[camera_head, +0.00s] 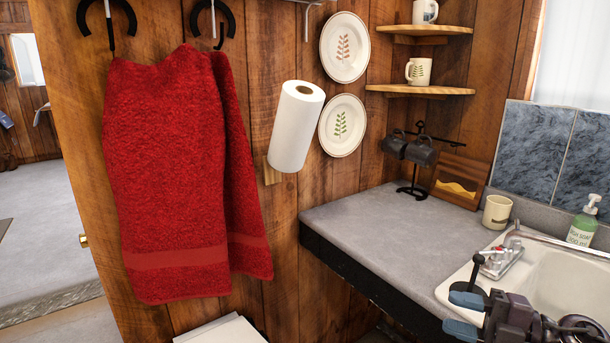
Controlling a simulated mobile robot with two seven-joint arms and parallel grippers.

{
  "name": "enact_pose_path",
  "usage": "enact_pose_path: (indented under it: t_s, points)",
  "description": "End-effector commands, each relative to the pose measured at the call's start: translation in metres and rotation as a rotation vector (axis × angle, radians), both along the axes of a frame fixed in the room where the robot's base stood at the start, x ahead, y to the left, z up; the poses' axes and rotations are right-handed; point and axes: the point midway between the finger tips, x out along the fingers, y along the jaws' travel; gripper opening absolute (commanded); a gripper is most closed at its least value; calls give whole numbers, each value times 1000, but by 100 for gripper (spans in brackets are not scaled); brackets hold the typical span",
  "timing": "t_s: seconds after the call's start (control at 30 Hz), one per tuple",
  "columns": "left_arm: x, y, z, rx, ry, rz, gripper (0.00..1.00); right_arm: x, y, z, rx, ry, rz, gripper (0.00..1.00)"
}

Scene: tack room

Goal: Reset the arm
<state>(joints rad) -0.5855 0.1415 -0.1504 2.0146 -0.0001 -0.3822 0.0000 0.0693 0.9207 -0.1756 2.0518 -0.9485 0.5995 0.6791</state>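My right gripper (464,315) is in the lower right corner, in front of the sink. Its two blue-grey fingertips point left and stand apart, with nothing between them. Part of my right arm behind it is cut off by the frame edge. My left gripper and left arm are not in view.
A grey counter (375,229) with a white sink (567,279) and faucet (560,243) lies at right. A cup (497,212), soap bottle (583,222) and mug rack (412,191) stand on it. Red towels (170,170) and a paper roll (296,127) hang on the wooden wall.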

Motion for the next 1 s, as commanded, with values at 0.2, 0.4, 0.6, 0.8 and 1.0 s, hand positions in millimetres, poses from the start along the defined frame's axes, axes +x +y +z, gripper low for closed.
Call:
enact_pose_path:
  t_s: [0.2, 0.4, 0.6, 0.8, 1.0]
  points:
    - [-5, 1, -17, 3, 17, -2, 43, -9, -11, -73, 362, 154, -318, 39]
    - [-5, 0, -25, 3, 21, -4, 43, -34, -32, -159, 576, 378, -673, 39]
    - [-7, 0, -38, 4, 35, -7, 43, -90, -41, -261, 689, 693, -1022, 39]
    - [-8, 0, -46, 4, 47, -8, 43, -148, -31, -328, 723, 970, -1229, 39]
    - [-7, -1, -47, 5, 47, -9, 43, -173, -22, -350, 729, 1086, -1291, 39]
